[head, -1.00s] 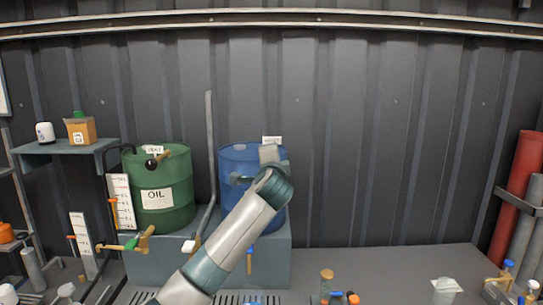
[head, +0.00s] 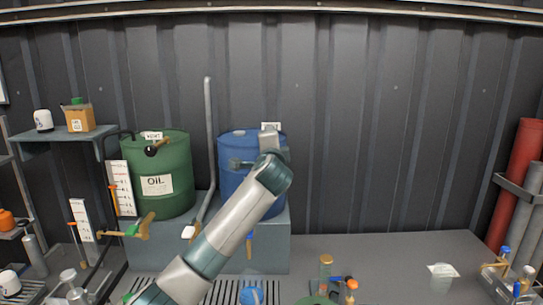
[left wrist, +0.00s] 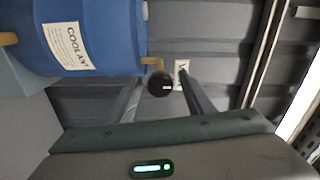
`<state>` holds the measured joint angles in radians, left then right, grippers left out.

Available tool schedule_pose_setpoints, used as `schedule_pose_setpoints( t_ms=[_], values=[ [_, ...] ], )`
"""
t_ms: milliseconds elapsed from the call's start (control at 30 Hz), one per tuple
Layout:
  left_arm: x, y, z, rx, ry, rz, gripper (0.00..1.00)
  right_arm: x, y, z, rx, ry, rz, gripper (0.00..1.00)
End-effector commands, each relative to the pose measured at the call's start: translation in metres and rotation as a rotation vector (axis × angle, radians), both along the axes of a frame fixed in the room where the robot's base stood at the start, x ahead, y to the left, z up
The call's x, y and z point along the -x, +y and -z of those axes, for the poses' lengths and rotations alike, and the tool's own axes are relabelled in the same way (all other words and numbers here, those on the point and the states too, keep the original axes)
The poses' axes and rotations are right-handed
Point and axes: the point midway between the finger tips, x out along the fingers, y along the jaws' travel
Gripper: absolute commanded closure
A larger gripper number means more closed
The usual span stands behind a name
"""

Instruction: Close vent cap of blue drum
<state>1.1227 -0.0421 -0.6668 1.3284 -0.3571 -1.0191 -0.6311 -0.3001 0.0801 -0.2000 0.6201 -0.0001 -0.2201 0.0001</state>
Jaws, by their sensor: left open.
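The blue drum (head: 233,150) stands on a grey plinth in the head view, partly hidden behind my left arm. In the left wrist view the blue drum (left wrist: 95,30) is at the upper left with a COOLANT label. Its black round vent cap (left wrist: 160,84) sits by a brass fitting at the drum's end, beside a white tag (left wrist: 181,73). My left gripper (left wrist: 163,82) is open, its two fingers on either side of the cap in the picture; contact cannot be told. In the head view my arm hides the cap. My right gripper is not in view.
A green OIL drum (head: 172,185) stands left of the blue drum, with a grey pipe (head: 208,130) between them. A shelf (head: 70,137) is at the far left. Bottles (head: 325,268) stand on the bench in front. The grey wall is close behind.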

Motion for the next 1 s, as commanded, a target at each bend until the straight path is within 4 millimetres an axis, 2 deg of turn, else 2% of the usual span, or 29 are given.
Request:
schedule_pose_setpoints(
  t_ms=[167,367,800,1000],
  values=[
    [0.013,0.0,0.002,0.002,-0.002,0.001,0.52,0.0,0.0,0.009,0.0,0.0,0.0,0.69],
    [0.04,0.0,0.004,0.002,-0.002,0.001,0.52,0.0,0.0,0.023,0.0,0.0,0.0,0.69],
    [0.122,-0.001,0.004,0.002,-0.003,0.004,0.52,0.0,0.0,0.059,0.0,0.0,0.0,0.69],
    [0.153,-0.001,0.003,0.001,-0.001,0.002,0.52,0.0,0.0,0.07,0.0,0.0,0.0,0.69]
  ],
)
